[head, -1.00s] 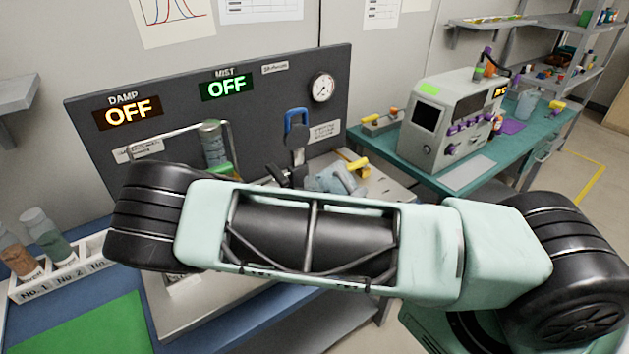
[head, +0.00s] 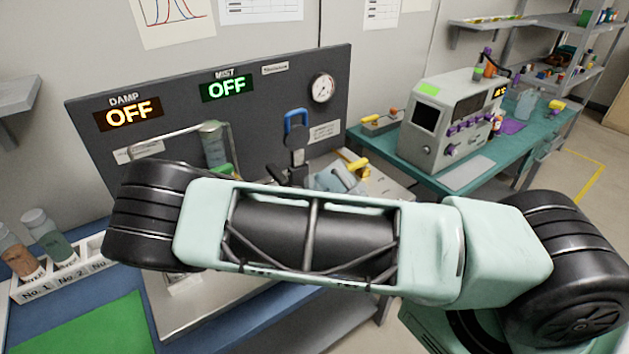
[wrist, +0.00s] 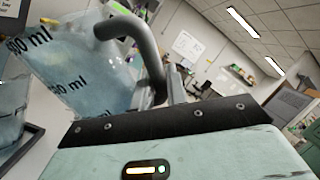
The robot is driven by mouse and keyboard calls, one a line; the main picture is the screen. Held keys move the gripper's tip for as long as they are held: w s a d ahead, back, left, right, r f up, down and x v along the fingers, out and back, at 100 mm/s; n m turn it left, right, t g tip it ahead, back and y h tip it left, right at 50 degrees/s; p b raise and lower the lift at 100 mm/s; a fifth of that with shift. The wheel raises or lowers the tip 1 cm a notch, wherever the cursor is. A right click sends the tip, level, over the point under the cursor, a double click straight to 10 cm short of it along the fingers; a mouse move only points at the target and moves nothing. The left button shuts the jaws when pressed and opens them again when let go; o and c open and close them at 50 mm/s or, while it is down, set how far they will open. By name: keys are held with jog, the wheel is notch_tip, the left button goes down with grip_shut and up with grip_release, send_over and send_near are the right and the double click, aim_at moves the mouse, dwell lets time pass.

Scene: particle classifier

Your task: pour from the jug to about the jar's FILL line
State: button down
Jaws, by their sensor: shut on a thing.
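In the wrist view the jug (wrist: 85,65) is clear with black "500 ml" markings and pale blue contents. It is strongly tilted in that view. My gripper (wrist: 165,97) is shut on its grey handle (wrist: 150,45). A second clear vessel (wrist: 11,105), perhaps the jar, is cut off at the left edge. I cannot make out a FILL line or a stream. In the head view a pale blue vessel shape (head: 338,177) shows above my arm, which hides its lower part; I cannot separate jug from jar there.
A dark panel (head: 265,95) with DAMP and MIST displays, both OFF, stands behind. A rack (head: 75,272) with capped vials and a green mat (head: 85,330) are at left. A grey instrument (head: 450,120) stands on the teal bench at right. My arm hides much of the middle.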

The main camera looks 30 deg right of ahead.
aim_at(350, 184)
jog(key=shift+w+a+r+n+t+p, duration=0.15)
jog(key=shift+r+n+t+p, duration=0.1)
jog(key=shift+r+n, duration=0.3)
jog(key=shift+w+d+r+n+t+p, duration=0.1)
jog(key=shift+w+r+n+t+p, duration=0.15)
jog(key=shift+r+n, duration=0.3)
jog(key=shift+w+a+r+n+t+p, duration=0.1)
jog(key=shift+r+n+t+p, duration=0.1)
jog(key=shift+r+n+t, duration=0.3)
dwell(2.3)
